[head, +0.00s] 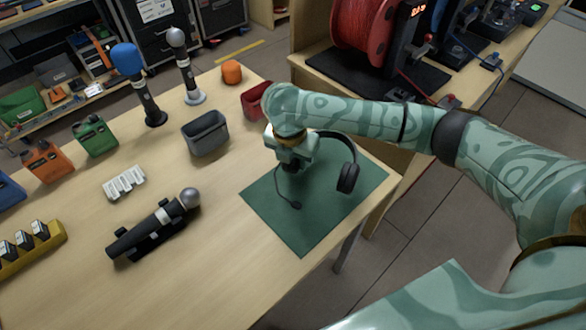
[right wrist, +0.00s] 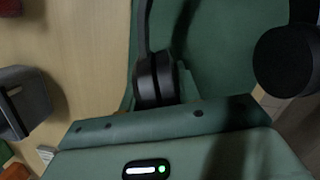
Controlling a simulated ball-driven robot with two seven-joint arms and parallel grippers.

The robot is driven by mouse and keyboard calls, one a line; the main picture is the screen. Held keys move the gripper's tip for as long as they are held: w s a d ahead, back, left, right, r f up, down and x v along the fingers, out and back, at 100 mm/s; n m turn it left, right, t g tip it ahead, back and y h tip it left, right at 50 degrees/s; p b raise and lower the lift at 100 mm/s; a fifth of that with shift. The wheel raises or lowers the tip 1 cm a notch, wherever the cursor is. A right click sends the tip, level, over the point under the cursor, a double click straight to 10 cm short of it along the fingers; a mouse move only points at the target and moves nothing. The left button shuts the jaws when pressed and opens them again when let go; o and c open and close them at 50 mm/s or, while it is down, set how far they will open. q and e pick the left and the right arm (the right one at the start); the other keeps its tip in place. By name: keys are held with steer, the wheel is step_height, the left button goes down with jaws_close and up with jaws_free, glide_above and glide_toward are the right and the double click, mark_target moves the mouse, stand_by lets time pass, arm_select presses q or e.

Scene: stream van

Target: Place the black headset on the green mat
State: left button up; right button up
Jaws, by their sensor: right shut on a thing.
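The black headset (head: 347,178) is at the right corner of the table, over the green mat (head: 312,226). My right gripper (head: 293,167) points down at the mat and is shut on the headset near its left ear cup. The headband arcs to the right, and the microphone boom reaches toward the mat's middle. In the right wrist view, one ear cup (right wrist: 155,80) is close to the jaws and the other shows at the right edge. Whether the headset touches the mat is hard to tell. The fingertips are partly hidden. My left gripper is not in view.
A grey bin (head: 205,136) and a red bin (head: 254,98) stand beyond the mat. A microphone (head: 155,228) lies on a black cradle at the left. Two microphones stand upright at the back. The mat's front part is clear, close to the table edge.

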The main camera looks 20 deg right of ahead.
step_height(320, 180, down, 4)
steer(key=shift+r+b, duration=0.25)
steer(key=shift+b, duration=0.7)
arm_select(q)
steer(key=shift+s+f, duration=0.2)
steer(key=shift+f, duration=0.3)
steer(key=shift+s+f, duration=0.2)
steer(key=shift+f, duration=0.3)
arm_select(e)
steer(key=shift+r, duration=0.25)
steer(key=shift+f, duration=0.1)
steer(key=o, duration=1.2)
steer(key=shift+c, duration=0.2)
arm_select(q)
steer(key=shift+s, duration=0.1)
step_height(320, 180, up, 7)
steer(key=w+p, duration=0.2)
steer(key=p, duration=0.5)
steer(key=shift+p, duration=0.3)
arm_select(e)
steer(key=r, duration=0.4)
steer(key=s+a+r, duration=0.1)
steer(key=r, duration=0.7)
steer(key=shift+s+a, duration=0.3)
steer(key=shift+a, duration=0.05)
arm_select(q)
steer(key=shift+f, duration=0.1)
